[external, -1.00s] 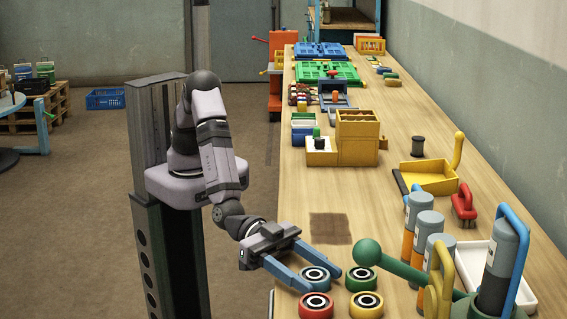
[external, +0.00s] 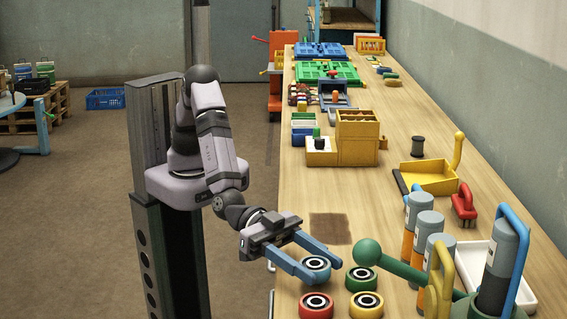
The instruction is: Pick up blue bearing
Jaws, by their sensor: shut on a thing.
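The blue bearing (external: 316,264) is a short round piece with a dark ring and a pale centre. My gripper (external: 327,270) is shut on it, with one long blue finger on each side. The bearing seems to be held a little above the bench, near its left edge. A green bearing (external: 361,280), a red bearing (external: 316,305) and a yellow bearing (external: 366,305) rest on the bench just in front and to the right, apart from the blue one.
A green ball-ended lever (external: 367,252) reaches close to the bearings on the right. Grey canisters (external: 432,225) and a white tray (external: 500,262) stand further right. A brown square patch (external: 330,228) lies behind the gripper.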

